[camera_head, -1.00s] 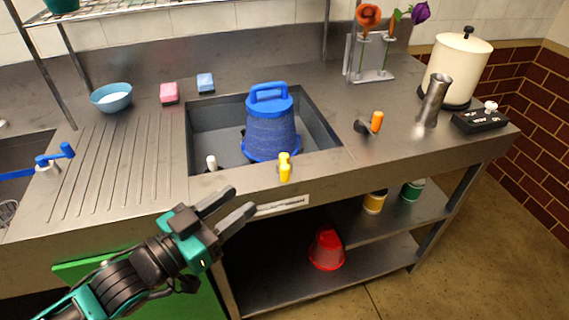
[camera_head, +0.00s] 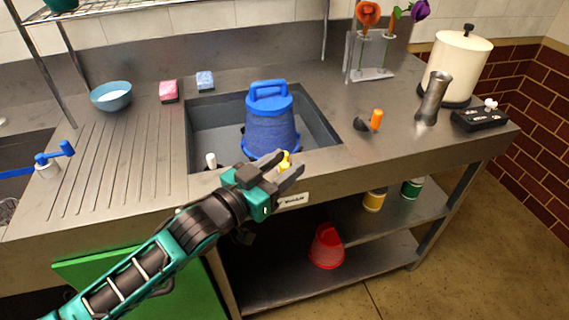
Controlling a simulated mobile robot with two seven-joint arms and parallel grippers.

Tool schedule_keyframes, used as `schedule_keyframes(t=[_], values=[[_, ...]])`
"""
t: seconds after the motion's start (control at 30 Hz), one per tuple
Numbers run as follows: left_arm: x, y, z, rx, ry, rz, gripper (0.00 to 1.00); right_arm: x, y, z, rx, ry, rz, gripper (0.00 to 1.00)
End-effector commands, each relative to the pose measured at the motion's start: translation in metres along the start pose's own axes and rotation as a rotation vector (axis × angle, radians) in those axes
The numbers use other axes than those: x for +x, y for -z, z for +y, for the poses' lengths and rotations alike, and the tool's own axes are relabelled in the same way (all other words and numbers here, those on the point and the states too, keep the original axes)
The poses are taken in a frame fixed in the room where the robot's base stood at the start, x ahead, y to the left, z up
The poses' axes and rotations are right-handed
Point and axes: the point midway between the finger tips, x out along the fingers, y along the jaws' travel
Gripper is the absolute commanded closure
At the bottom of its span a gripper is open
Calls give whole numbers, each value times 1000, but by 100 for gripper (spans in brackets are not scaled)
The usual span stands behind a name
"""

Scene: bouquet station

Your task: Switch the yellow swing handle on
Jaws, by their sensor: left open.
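The yellow swing handle (camera_head: 286,159) stands at the front rim of the sink, in front of the blue bucket. Only its upper part shows; my left gripper hides the rest. My left gripper (camera_head: 290,166) is open, with its fingers pointing up and right at the handle. One finger lies at the handle's left and the other at its right in the picture. I cannot tell whether they touch it. My right gripper is not in view.
The blue bucket (camera_head: 270,125) stands in the sink (camera_head: 215,130) just behind the handle. An orange-handled tool (camera_head: 376,119) lies to the right. The ribbed drainboard (camera_head: 120,160) is clear.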

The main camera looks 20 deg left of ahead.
Motion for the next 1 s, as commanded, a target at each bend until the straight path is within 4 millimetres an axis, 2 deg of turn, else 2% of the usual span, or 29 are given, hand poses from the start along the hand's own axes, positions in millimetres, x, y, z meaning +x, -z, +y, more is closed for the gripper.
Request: schedule_keyframes(t=[0.13, 0.4, 0.83, 1.0], values=[[6, 0, 0, 0, -1, 1, 57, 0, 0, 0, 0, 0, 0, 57], [7, 0, 0, 0, -1, 0, 57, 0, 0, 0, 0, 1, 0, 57], [7, 0, 0, 0, -1, 0, 98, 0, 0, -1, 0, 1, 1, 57], [7, 0, 1, -2, 3, 0, 100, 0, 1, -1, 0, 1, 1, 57]])
